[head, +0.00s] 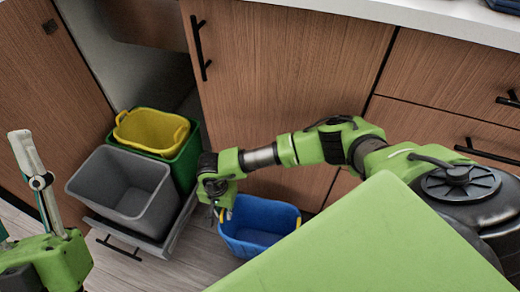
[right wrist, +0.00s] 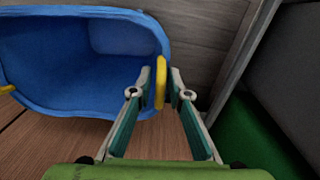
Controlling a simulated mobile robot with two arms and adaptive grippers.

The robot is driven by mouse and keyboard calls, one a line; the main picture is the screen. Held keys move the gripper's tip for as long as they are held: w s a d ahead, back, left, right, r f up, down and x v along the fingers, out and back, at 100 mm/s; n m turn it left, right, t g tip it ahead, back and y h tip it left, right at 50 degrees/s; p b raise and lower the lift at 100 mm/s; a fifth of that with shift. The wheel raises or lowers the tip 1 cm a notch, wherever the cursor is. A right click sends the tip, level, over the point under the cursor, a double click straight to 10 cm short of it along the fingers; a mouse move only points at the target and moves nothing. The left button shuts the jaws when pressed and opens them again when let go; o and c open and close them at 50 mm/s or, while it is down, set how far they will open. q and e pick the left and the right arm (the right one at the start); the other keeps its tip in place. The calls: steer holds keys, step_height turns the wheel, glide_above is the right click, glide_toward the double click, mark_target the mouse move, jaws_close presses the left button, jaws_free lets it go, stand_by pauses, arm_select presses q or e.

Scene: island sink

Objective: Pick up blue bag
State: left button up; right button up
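The blue bag (head: 258,224) is an open tub-like bag with yellow handles. It stands on the floor in front of the cabinets in the head view, and fills the upper left of the right wrist view (right wrist: 60,60). My right gripper (head: 226,212) is at the bag's left rim. In the right wrist view its open fingers (right wrist: 159,78) stand on both sides of a yellow handle (right wrist: 160,92), with small gaps visible. My left gripper (head: 18,140) is at the left edge of the head view; one raised finger shows, apart from the partly cut-off other.
A grey bin (head: 125,190) and a green bin (head: 187,160) holding a yellow tub (head: 152,130) stand in a pulled-out drawer left of the bag. Cabinet fronts (head: 285,70) close off the back. Wooden floor (head: 190,265) is free in front.

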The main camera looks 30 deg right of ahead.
jaws_close()
steer(key=shift+r, duration=0.15)
